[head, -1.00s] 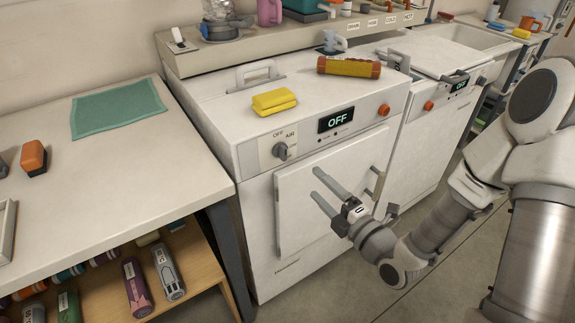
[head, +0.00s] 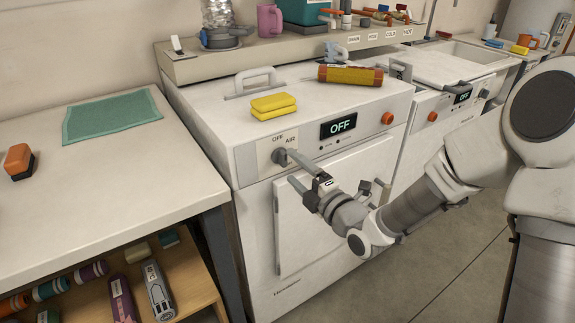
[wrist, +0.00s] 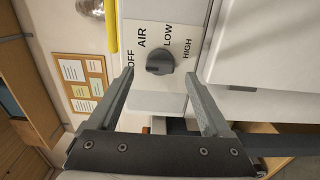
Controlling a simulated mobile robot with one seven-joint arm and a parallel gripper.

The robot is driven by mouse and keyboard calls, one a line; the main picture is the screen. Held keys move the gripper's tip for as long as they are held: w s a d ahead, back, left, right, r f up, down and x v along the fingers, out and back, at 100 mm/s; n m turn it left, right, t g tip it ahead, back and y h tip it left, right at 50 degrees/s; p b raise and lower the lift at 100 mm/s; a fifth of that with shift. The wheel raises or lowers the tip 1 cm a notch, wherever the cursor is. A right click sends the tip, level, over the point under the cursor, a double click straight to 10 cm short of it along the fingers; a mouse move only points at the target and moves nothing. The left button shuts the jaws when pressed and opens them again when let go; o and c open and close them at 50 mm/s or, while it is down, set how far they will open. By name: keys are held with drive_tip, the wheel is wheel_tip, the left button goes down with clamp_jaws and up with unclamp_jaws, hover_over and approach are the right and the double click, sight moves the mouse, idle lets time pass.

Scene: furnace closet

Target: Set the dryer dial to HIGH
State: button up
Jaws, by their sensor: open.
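The dryer (head: 265,220) is white, with a square front door. Its grey dial (head: 281,156) sits at the left of the front panel; OFF and AIR show above it. In the wrist view the dial (wrist: 160,62) has labels OFF, AIR, LOW and HIGH around it; I cannot tell exactly where it points. The dryer's display (head: 338,126) reads OFF. My gripper (head: 291,166) is open in front of the dial. In the wrist view its fingers (wrist: 159,76) lie on either side of the dial, with gaps visible; contact is not visible.
A yellow sponge (head: 273,106) and a yellow-orange cylinder (head: 350,75) lie on the dryer top. An orange button (head: 387,118) is right of the display. A worktable (head: 110,170) stands at the left. A second machine (head: 435,125) stands at the right.

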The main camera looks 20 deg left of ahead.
sight(286, 161)
drive_tip(key=shift+x, duration=1.75)
clamp_jaws()
